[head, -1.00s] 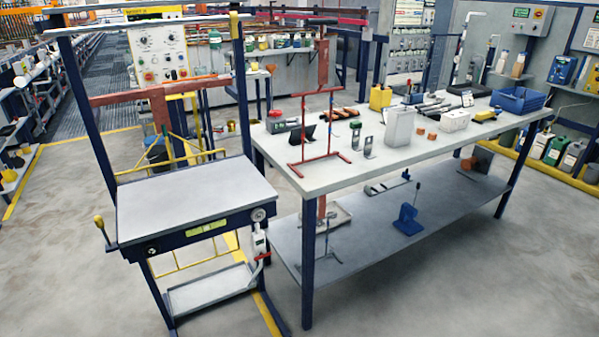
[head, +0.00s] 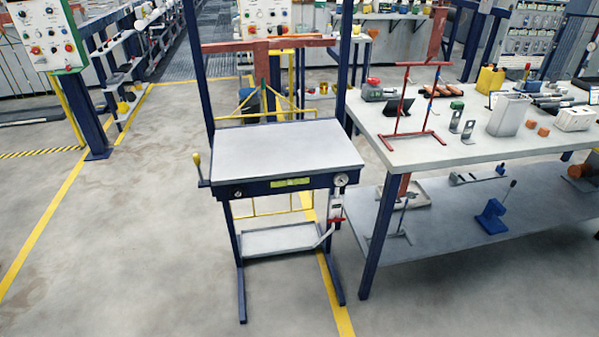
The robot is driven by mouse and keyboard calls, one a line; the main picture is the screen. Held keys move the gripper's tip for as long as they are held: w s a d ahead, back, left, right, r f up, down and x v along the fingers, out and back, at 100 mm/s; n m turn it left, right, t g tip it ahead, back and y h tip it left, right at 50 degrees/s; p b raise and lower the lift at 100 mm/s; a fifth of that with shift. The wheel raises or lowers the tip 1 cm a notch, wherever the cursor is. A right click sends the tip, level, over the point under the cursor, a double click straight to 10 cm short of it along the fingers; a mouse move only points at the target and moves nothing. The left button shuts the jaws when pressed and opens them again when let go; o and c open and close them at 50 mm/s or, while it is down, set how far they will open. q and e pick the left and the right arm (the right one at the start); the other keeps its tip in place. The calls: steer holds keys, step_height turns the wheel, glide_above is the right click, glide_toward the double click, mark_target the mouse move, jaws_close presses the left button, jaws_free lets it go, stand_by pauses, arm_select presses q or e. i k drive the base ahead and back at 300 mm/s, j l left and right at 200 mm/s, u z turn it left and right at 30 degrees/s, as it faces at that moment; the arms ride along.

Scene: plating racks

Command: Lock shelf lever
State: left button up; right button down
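The shelf stand (head: 270,150) has dark blue legs and a light grey top, and stands near the middle of the head view. A lever with a yellow knob (head: 197,160) sticks up at the left front corner of its top, nearly upright. A round gauge-like dial (head: 340,179) sits at the right end of its front edge, with a yellow-green label (head: 290,183) between. A small white device with a red part (head: 335,207) hangs below the dial. Neither of my grippers is in view.
A long workbench (head: 470,150) with a red frame (head: 410,105) and several tools stands close on the right. A control panel (head: 46,35) on a blue post is at the back left. The floor in front and to the left is clear, with yellow lines.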

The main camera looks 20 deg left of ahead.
mark_target(196, 156)
steer(key=u, duration=1.3)
